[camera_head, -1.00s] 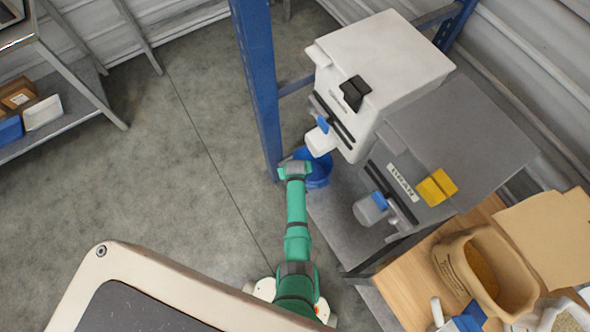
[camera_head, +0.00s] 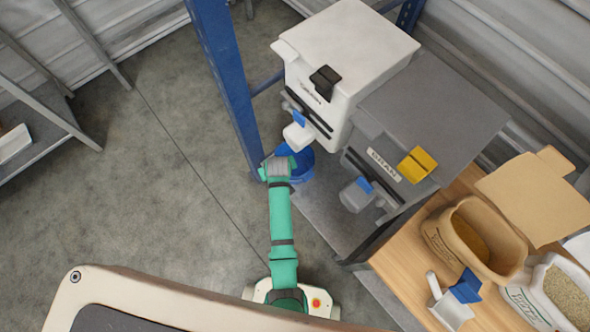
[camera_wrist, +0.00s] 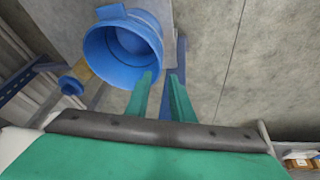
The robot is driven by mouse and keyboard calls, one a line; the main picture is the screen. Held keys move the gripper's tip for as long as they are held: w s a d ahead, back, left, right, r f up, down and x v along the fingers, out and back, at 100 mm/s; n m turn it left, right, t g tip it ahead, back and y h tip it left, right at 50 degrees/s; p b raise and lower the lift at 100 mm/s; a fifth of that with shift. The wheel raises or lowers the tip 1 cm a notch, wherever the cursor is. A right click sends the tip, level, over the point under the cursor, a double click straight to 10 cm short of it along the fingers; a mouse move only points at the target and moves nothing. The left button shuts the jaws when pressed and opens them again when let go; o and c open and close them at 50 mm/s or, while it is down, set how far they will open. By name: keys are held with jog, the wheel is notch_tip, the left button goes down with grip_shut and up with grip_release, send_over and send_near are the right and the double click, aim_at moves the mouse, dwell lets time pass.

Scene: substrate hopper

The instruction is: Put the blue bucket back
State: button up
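The blue bucket (camera_head: 303,164) is below the white hopper's spout, beside the blue rack post. In the wrist view the bucket (camera_wrist: 122,52) is at upper centre, its open mouth facing me; it looks empty. A tab stands up at its far rim. My gripper (camera_wrist: 160,77) has its two green fingers apart with a clear gap. The left finger overlaps the bucket's lower right rim in the picture; the right finger is just outside it. I cannot tell whether either touches. In the head view my arm ends at the bucket's left side, and my wrist hides the fingers.
The blue post (camera_head: 225,85) stands close left of my wrist. A wooden table (camera_head: 410,262) with sacks and a scoop (camera_head: 450,305) is at right. Open floor (camera_head: 160,190) lies left.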

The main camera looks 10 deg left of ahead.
jog(key=s+d+r+m+t, duration=0.2)
jog(key=s+r+t, duration=0.15)
jog(key=s, duration=0.55)
jog(key=s+d+r+m+t, duration=0.2)
jog(key=s+d+r+m, duration=0.15)
jog(key=s, duration=0.45)
jog(key=s+d+r+t+h, duration=0.1)
jog(key=s+d+r, duration=0.4)
jog(key=r, duration=0.8)
jog(key=s+d+r+m+t, duration=0.1)
jog(key=s+d+r+t, duration=0.3)
jog(key=s+r, duration=0.4)
notch_tip(320, 180, up, 5)
jog(key=shift+d+f+t+h, duration=0.15)
jog(key=shift+d+t+h, duration=0.25)
jog(key=shift+d, duration=0.45)
jog(key=shift+m, duration=0.25)
